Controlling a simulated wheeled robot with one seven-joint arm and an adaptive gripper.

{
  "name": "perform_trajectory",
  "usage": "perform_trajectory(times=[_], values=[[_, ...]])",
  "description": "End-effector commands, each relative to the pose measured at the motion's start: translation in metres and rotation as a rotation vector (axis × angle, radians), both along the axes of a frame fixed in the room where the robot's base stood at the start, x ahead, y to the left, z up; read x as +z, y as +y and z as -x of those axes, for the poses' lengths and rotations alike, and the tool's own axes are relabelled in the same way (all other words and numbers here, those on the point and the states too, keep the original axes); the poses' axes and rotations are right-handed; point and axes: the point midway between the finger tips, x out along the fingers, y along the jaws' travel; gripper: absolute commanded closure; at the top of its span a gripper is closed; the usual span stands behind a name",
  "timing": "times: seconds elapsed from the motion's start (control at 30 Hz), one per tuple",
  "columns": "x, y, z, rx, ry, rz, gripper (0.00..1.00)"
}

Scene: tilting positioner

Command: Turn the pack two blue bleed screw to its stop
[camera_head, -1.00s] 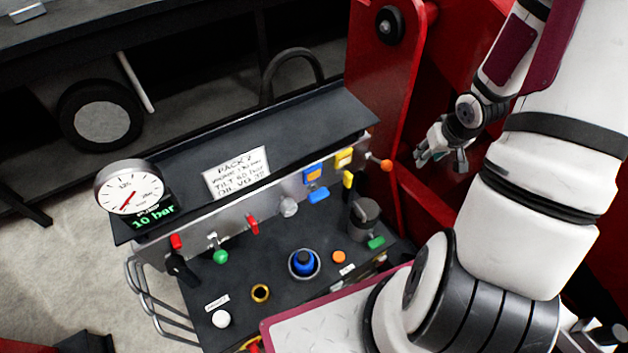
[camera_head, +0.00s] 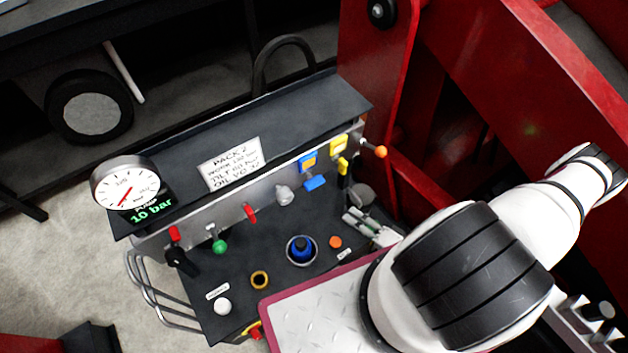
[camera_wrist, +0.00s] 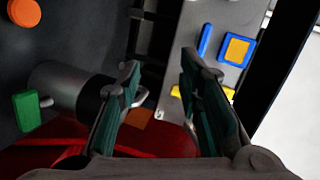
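The pack two panel (camera_head: 290,190) carries a small blue flat handle (camera_head: 315,182) below a blue-and-yellow square. A large blue round knob (camera_head: 302,249) stands on the deck in a pale ring. I cannot tell for sure which blue part is the bleed screw. My gripper (camera_head: 365,226) is low over the deck's right end, beside the grey cylinder, partly hidden by my arm. In the wrist view my gripper (camera_wrist: 158,65) is open, its two dark green-padded fingers apart with nothing gripped. The blue flat handle (camera_wrist: 204,40) is beyond the right finger, apart from it.
The grey cylinder (camera_wrist: 72,88) with a green tab (camera_wrist: 27,110) is left of the fingers. A yellow handle (camera_head: 343,166) and orange ball knob (camera_head: 380,152) are at the panel's right. The gauge display (camera_head: 150,211) reads 10 bar. Red steel framework (camera_head: 375,90) stands behind.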

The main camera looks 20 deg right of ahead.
Motion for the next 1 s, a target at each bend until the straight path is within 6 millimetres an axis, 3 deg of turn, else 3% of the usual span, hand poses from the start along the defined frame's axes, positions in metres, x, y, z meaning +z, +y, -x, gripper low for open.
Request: perform_trajectory(times=[0.03,0.2,0.47,0.67,1.0], values=[[0.005,0.012,0.001,-0.046,-0.041,-0.063,0.68],[0.023,0.032,-0.001,-0.155,-0.152,-0.193,0.68],[0.032,0.040,-0.006,-0.205,-0.205,-0.251,0.68],[0.030,0.045,-0.033,-0.203,-0.205,-0.251,0.68],[0.029,0.058,-0.098,-0.203,-0.204,-0.251,0.68]])
